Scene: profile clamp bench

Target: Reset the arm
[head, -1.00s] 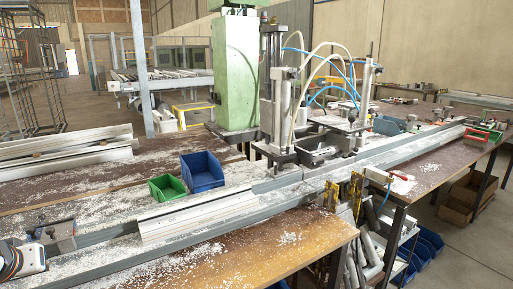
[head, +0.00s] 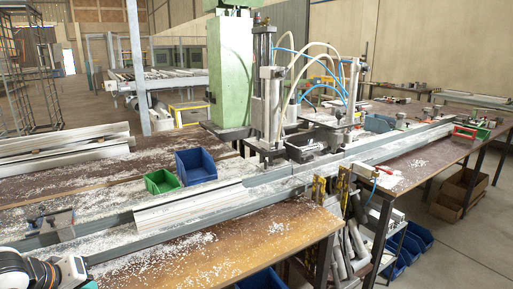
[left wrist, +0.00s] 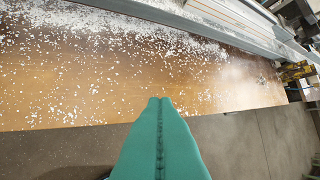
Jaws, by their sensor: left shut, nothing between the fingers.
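My left gripper (left wrist: 159,104) shows in the left wrist view as two teal fingers pressed together with nothing between them. It is over the front edge of the wooden bench top (left wrist: 110,75), with the grey floor below. In the head view, part of my left arm (head: 45,270) is at the lower left corner, and its fingertips are mostly cut off by the frame. My right gripper is not in either view. A white profile (head: 195,208) lies along the grey rail (head: 290,186) on the bench, apart from my left gripper.
A green bin (head: 162,181) and a blue bin (head: 196,167) stand behind the profile. The clamp machine with hoses (head: 270,105) and a green column (head: 230,70) rise at centre. White chips cover the bench. Floor in front of the bench edge is clear in the left wrist view.

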